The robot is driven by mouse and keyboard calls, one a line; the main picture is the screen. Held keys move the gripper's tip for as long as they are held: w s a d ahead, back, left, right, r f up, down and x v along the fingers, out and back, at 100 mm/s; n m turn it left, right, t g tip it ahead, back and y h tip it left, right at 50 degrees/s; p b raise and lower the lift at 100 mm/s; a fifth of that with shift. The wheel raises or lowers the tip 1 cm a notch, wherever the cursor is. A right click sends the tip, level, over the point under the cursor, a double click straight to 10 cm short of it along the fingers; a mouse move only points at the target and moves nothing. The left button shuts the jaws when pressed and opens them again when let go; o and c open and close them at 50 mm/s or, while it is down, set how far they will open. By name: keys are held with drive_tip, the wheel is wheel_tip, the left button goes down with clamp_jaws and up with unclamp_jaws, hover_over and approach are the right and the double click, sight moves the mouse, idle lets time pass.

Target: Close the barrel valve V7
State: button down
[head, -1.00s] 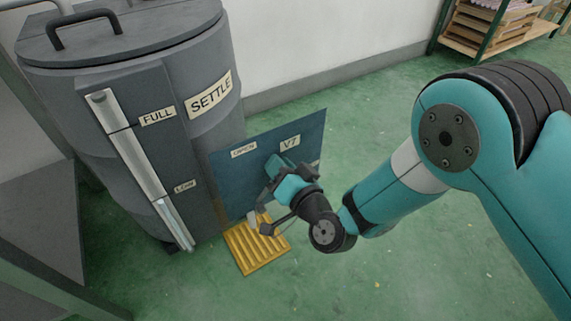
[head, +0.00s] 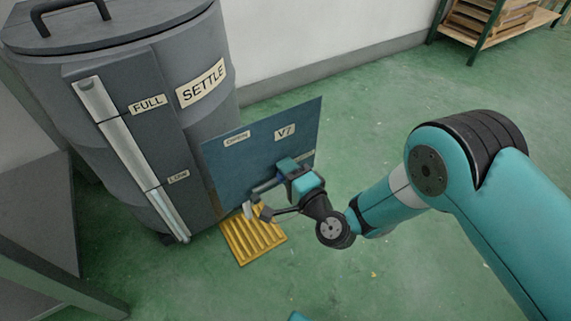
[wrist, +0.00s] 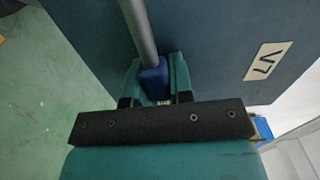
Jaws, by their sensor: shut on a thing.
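The V7 valve panel (head: 226,165) is a dark blue plate standing beside the grey barrel. It bears an OPEN label (head: 237,138) at upper left, a V7 label (head: 285,132) and a partly hidden label at its right edge. The V7 label also shows in the wrist view (wrist: 268,62). My gripper (head: 285,179) is in front of the panel. In the wrist view its teal jaws (wrist: 156,78) are shut on the blue grip (wrist: 154,80) of the grey valve lever (wrist: 138,28). The lever's pivot is not clear to see.
The grey barrel (head: 205,125) with SETTLE, FULL and LOW labels and a sight tube stands left of the panel. A yellow ribbed grate (head: 252,238) lies on the green floor below. A shelf (head: 500,20) stands at the back right. Floor to the right is clear.

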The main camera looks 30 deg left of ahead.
drive_tip(key=shift+f+m, duration=0.25)
drive_tip(key=shift+m, duration=0.15)
drive_tip(key=c, duration=1)
unclamp_jaws()
